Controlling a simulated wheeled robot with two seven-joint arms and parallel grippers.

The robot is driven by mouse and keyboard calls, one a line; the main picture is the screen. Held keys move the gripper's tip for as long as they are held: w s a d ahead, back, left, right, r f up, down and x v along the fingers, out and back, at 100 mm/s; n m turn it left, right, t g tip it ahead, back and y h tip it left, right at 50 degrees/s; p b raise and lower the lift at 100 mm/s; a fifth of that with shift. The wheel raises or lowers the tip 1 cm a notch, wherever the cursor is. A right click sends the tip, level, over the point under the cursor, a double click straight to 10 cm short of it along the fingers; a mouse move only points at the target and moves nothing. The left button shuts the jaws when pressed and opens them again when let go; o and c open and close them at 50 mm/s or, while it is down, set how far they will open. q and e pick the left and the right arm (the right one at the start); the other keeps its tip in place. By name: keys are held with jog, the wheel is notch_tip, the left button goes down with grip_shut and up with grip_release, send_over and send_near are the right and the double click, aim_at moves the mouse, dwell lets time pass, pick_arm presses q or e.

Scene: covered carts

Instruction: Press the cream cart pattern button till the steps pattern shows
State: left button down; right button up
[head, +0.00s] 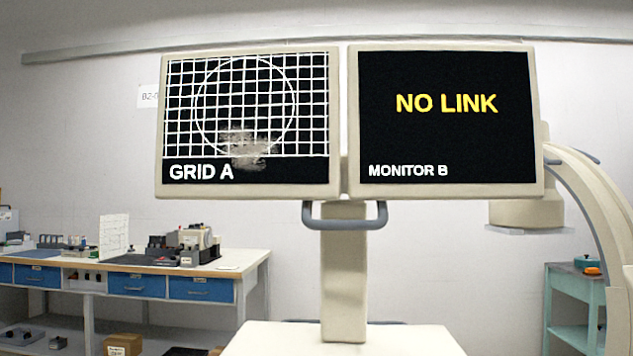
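A cream cart (344,340) stands straight ahead, its flat top at the bottom edge and a column (344,285) rising to two screens. The left screen (250,120) shows a white grid with a circle and the words GRID A. A greyish smudge covers part of its lower middle. The right screen (445,125) is black with NO LINK in yellow and MONITOR B in white. A grey handle (345,222) hangs below the screens. No pattern button shows in this view. Neither of my grippers is in view.
A workbench (225,264) with blue drawers and several devices stands at the left. A curved cream arm (600,205) stands at the right, with a teal cart (575,290) below it. A cardboard box (123,345) sits low at the left.

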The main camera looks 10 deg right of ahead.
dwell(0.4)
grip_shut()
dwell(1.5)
